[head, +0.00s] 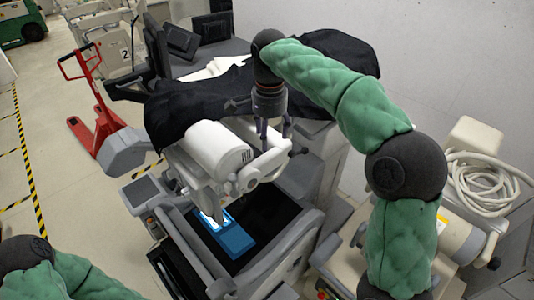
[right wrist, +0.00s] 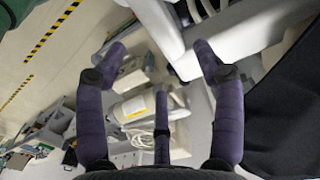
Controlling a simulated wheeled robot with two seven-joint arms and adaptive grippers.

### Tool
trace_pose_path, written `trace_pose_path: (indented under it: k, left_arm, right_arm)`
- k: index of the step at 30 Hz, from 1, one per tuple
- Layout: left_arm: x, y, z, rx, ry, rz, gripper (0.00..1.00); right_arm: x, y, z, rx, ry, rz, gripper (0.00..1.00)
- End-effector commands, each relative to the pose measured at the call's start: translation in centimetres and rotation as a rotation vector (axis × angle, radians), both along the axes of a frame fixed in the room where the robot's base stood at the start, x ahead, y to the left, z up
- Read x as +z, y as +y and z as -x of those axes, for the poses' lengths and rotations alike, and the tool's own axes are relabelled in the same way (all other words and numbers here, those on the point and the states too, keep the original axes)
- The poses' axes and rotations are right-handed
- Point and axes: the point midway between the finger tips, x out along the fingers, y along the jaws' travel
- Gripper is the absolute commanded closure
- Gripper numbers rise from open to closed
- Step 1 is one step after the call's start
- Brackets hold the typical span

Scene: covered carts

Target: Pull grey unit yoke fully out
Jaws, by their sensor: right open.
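The grey unit stands in the middle of the head view, with a pale cylindrical head (head: 217,148) above a dark bay with a lit blue panel (head: 236,240). A pale bar-like part (head: 264,168), which may be the yoke, sits at the right of this head. My right gripper (head: 268,132) hangs just above and behind that part, fingers down. In the right wrist view, its purple fingers (right wrist: 160,62) are spread and empty, with a pale curved part (right wrist: 255,30) near the right fingertip. I cannot tell whether they touch. My left gripper is out of view.
A black cover (head: 190,108) drapes over equipment behind the unit. A cream machine with a coiled hose (head: 485,185) stands at the right, near the wall. A red pallet jack (head: 95,110) stands at the left. Floor with yellow-black tape (head: 32,175) is open at the left.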

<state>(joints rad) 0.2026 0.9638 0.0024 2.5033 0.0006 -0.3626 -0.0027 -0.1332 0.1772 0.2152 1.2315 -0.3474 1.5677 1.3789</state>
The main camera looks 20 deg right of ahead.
Motion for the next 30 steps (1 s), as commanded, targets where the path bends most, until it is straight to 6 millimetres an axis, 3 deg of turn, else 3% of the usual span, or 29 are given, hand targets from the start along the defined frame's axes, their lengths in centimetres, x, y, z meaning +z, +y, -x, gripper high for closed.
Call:
trace_pose_path:
  k: [9,15,28,29,30]
  left_arm:
    - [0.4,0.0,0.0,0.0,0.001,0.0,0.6]
    - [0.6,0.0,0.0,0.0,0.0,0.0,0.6]
    - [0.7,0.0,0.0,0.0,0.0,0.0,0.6]
    - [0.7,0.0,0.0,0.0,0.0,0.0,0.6]
    - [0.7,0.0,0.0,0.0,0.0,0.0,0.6]
  right_arm:
    - [-5.6,-0.1,0.1,-0.001,0.003,0.0,0.31]
    - [-8.0,0.0,0.0,0.0,0.0,-0.001,0.31]
    - [-9.1,0.0,0.0,0.0,-0.001,-0.001,0.31]
    - [-9.1,0.0,0.0,0.0,-0.001,-0.001,0.34]
    - [-9.1,0.0,0.0,0.0,-0.001,-0.001,0.45]
